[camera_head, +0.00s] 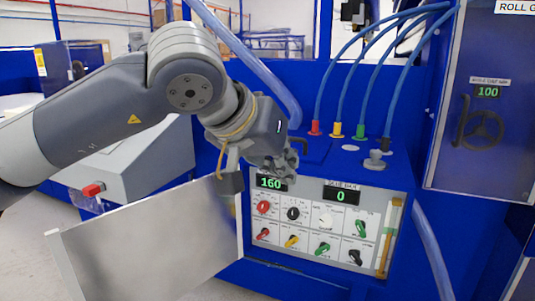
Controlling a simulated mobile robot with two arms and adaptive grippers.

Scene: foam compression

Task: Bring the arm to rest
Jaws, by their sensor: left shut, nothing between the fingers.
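My left arm (120,105) comes in from the left and bends down at its wrist. My left gripper (283,162) is shut and empty. It hangs just in front of the top left of the control panel (400,185), close above a green display reading 160 (270,183). I cannot tell whether it touches the panel.
An open grey metal door (150,245) stands below the arm. The panel carries several coloured knobs (293,213) and a second display reading 0 (341,196). Blue hoses (365,60) rise behind. A grey box with a red switch (93,189) stands left.

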